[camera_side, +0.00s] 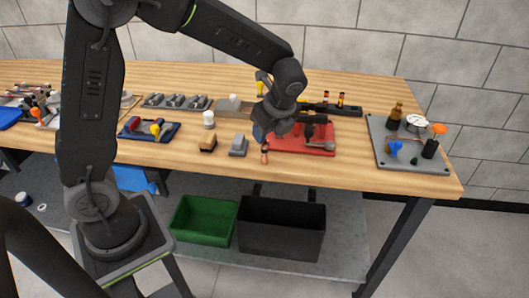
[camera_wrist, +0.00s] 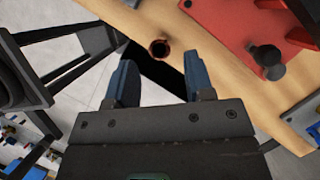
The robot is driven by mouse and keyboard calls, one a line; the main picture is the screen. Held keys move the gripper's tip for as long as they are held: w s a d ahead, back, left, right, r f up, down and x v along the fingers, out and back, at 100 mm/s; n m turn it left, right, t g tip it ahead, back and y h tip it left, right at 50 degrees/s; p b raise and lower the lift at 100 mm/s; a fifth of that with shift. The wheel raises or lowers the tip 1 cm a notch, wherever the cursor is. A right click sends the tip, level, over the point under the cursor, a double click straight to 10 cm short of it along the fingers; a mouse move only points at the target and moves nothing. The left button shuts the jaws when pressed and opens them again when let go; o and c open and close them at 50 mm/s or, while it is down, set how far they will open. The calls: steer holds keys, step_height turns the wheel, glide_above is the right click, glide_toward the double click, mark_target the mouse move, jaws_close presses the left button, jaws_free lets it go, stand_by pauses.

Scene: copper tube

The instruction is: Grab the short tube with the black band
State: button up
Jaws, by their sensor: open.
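A short copper tube (camera_side: 265,153) stands upright near the table's front edge in the side view, just left of the red board. In the wrist view its round open end (camera_wrist: 159,48) shows from above, with a dark hollow.
A red board (camera_side: 318,150) with dark fittings is to the right; its edge (camera_wrist: 225,12) shows in the wrist view. A black rack (camera_side: 350,110) with copper pieces stands behind. The front table edge is close.

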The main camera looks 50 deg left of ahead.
mark_target(263, 146)
steer(key=shift+d+x, duration=0.2)
steer(key=shift+x, duration=3.2)
steer(key=shift+c, duration=0.4)
jaws_close()
